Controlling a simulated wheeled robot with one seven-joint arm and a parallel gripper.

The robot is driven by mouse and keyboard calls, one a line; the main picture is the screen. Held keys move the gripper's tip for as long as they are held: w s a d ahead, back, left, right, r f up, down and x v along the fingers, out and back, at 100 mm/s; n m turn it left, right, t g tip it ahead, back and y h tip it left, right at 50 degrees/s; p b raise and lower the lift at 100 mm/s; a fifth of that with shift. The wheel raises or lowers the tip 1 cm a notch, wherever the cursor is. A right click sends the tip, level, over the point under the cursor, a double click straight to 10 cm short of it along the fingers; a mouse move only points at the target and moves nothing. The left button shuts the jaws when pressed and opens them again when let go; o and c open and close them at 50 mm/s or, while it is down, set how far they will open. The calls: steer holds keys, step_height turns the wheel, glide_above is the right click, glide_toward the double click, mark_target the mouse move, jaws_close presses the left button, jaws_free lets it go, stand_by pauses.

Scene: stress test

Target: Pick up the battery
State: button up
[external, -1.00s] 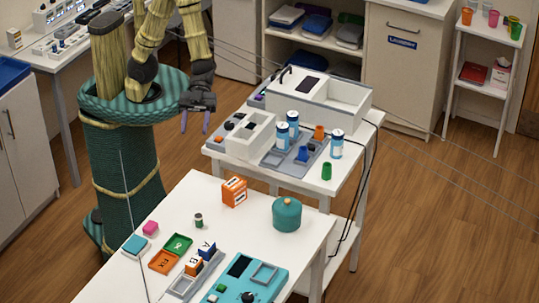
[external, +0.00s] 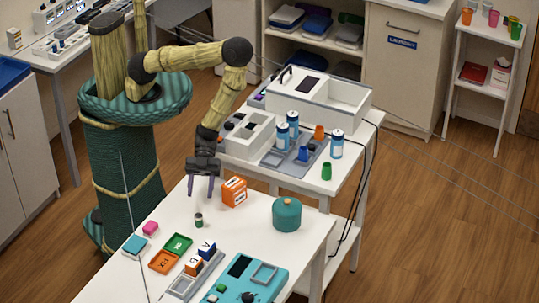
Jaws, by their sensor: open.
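A small upright cylinder (external: 199,220), dark green with a pale band, stands on the near white table and appears to be the battery. It is too small to read any marking. My gripper (external: 201,186) points down with its two purple-grey fingers apart and nothing between them. It hangs over the far left part of that table, above the cylinder in the picture and apart from it. The exact height of the fingertips is hard to judge.
An orange box (external: 234,191) stands close right of my gripper, and a teal lidded pot (external: 287,214) further right. Green (external: 178,245) and orange (external: 164,262) trays, letter blocks and a teal panel (external: 247,281) lie nearer the camera. Bare tabletop surrounds the cylinder.

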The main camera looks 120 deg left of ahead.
mark_target(199, 214)
steer(key=shift+f, duration=0.15)
steer(key=shift+p+x, duration=0.3)
steer(key=shift+x, duration=0.85)
steer(key=p+x, duration=0.1)
steer(key=x, duration=0.1)
steer(key=p+x, duration=0.1)
steer(key=x, duration=0.1)
steer(key=shift+w, duration=0.3)
steer(key=shift+w+d+f, duration=0.2)
steer(key=shift+d, duration=0.25)
steer(key=shift+c, duration=0.2)
jaws_close()
